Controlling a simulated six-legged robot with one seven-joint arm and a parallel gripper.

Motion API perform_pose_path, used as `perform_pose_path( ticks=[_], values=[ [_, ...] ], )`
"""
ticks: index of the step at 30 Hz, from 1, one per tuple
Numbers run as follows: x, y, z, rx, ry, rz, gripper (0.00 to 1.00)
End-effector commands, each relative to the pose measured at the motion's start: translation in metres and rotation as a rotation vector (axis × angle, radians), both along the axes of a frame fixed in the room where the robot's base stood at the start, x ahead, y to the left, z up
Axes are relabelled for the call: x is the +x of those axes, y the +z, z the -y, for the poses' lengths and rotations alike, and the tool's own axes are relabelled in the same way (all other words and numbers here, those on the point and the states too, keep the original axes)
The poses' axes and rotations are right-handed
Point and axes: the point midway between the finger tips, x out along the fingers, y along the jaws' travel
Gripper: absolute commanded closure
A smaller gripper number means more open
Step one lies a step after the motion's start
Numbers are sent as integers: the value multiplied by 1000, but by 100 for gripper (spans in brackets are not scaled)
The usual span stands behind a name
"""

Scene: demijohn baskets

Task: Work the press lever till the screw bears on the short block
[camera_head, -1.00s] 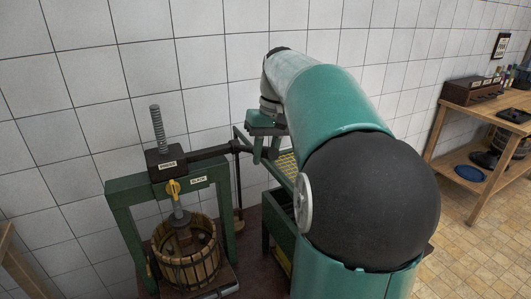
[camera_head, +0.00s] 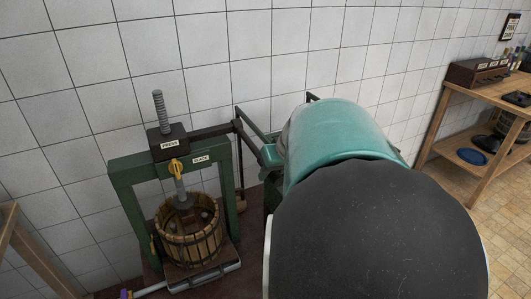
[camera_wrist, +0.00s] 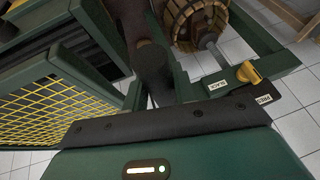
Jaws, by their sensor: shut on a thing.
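The green press (camera_head: 122,190) stands at left in the head view, with a threaded screw (camera_head: 159,112) rising from its dark head. The dark press lever (camera_head: 212,131) reaches right from the head. The screw's lower end goes down into a slatted wooden basket (camera_head: 190,243). The short block cannot be made out clearly in the basket. In the wrist view my gripper (camera_wrist: 157,88) is shut on a dark grip (camera_wrist: 152,66), which looks like the lever's handle. In the head view my arm hides most of the gripper and that grip.
A yellow mesh rack in a green frame (camera_wrist: 55,110) is close beside my gripper in the wrist view. A wooden bench (camera_head: 455,110) stands at the right, with a blue dish (camera_head: 471,156) on its lower shelf. Tiled wall lies close behind the press.

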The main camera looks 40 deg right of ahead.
Motion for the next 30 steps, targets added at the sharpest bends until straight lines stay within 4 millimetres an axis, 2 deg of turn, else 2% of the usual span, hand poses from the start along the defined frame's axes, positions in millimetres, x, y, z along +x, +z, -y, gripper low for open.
perform_pose_path(
  ticks=[3, 12, 18, 30],
  values=[
    [1, -18, -1, -12, 1, 57, 100],
    [5, -45, 1, -46, 0, 165, 100],
    [7, -52, 2, -56, 1, 196, 100],
    [8, -52, 3, -61, 1, 204, 100]
  ],
)
